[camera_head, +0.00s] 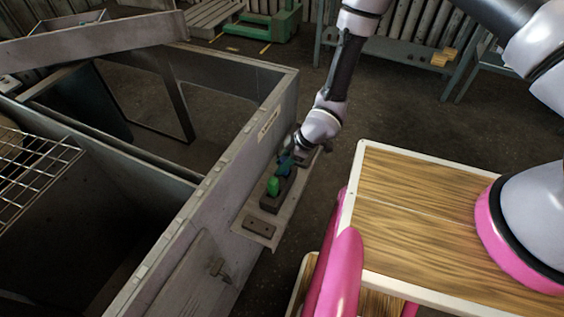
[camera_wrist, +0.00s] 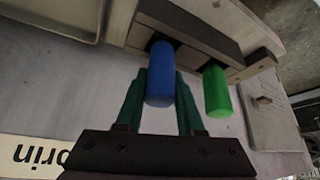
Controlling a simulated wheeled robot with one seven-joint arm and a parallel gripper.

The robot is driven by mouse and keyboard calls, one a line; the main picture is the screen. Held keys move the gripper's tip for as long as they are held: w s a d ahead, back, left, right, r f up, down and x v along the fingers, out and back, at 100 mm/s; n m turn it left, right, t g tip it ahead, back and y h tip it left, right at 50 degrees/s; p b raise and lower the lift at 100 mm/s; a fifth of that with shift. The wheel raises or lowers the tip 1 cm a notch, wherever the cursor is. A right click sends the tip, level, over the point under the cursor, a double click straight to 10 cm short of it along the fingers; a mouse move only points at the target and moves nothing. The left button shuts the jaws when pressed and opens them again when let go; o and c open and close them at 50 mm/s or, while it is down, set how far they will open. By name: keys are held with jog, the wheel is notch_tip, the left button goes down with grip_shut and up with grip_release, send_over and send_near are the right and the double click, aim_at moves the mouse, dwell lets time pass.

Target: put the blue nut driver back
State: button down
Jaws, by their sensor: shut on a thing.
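The blue nut driver (camera_wrist: 160,75) stands between the two green fingers of my gripper (camera_wrist: 160,88), which is shut on its handle in the wrist view. Its far end meets the dark holder block (camera_wrist: 196,30); I cannot tell how deep it sits there. In the head view the blue handle (camera_head: 285,166) is partly hidden by my gripper (camera_head: 291,160), over the far part of the holder block (camera_head: 271,204). A green-handled tool (camera_wrist: 215,92) stands in the same block beside the blue one, clear of my fingers, and also shows in the head view (camera_head: 273,186).
The block rests on a narrow shelf (camera_head: 283,222) along the grey housing wall (camera_head: 222,190). A low dark block (camera_head: 258,226) lies at the shelf's near end. A wood-topped cart (camera_head: 420,215) with pink parts stands to the right, with open floor between.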

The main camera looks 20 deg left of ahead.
dwell(0.4)
grip_release()
dwell(0.4)
jog(key=shift+r, duration=4)
